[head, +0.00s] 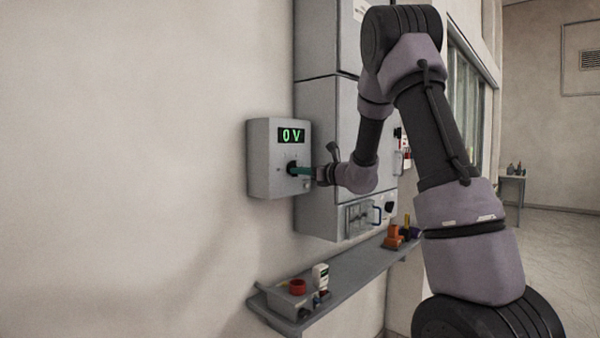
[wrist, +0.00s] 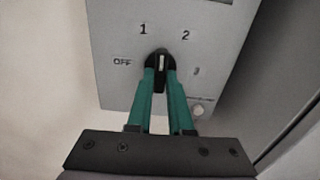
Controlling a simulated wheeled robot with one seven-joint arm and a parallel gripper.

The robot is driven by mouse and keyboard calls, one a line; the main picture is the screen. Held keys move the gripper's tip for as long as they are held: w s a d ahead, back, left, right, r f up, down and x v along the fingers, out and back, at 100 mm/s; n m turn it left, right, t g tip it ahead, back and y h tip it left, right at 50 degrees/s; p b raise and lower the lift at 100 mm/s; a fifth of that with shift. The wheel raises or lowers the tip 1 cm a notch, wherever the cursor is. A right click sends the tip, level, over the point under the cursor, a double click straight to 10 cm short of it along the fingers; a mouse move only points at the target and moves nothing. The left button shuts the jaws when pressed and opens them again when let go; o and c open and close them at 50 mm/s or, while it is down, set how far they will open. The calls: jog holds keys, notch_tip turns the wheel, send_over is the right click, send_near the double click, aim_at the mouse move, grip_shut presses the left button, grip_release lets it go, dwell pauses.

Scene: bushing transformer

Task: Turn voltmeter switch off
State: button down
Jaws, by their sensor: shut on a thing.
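The voltmeter (head: 262,150) is a grey wall box with a green "0 V" display (head: 291,135). Its black rotary switch (wrist: 160,63) has a white line on the knob and labels OFF at left, 1 at upper left, 2 at upper right. The white line looks nearly upright, between 1 and 2 in the wrist view. My gripper (wrist: 160,80) has two green fingers closed on the sides of the knob. In the head view my gripper (head: 300,171) reaches the box front from the right and partly hides the switch.
A grey cabinet (head: 325,120) stands right beside the box. Below, a wall shelf (head: 345,278) holds a red ring (head: 298,286), a white item (head: 320,276) and orange parts (head: 393,236). A small round button (wrist: 197,110) sits low right on the panel. The wall at left is clear.

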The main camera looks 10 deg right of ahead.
jog(key=shift+w+d+r+n, duration=0.1)
jog(key=shift+n, duration=4.25)
jog(key=shift+d+r+n, duration=0.1)
jog(key=shift+n, duration=4.25)
jog(key=c, duration=0.8)
grip_release()
